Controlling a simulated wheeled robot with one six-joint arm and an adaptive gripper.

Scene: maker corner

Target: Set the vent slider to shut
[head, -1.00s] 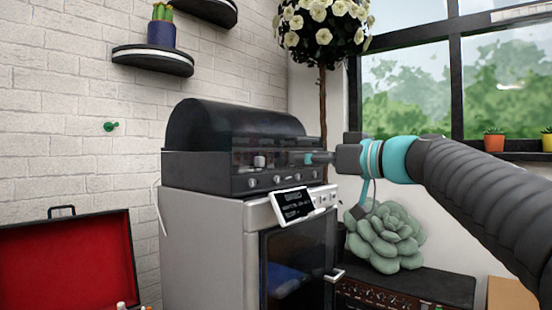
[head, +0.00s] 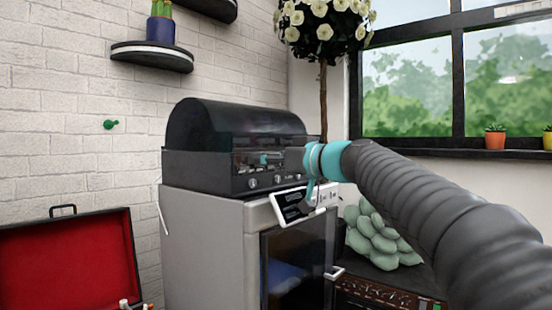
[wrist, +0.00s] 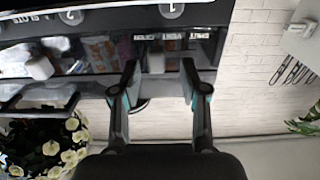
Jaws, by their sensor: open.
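The vent slider seems to be the pale grey knob (wrist: 156,61) on the dark machine's front, below small upside-down lettering in the wrist view. The lettering seems to include "VENT"; I cannot read the end labels surely. My gripper (wrist: 159,76) is open, with one finger on each side of the knob; contact is not clear. In the head view my gripper (head: 272,159) is at the front of the dark dome-lidded machine (head: 205,170), and my wrist partly covers that front. The slider is not clearly visible there.
A second pale knob (wrist: 38,67) sits left in the wrist view. Round numbered dials (wrist: 172,10) line the panel. A tilted tablet (head: 290,205) is just below the machine, close under my wrist. A flowering tree (head: 322,90) stands behind right.

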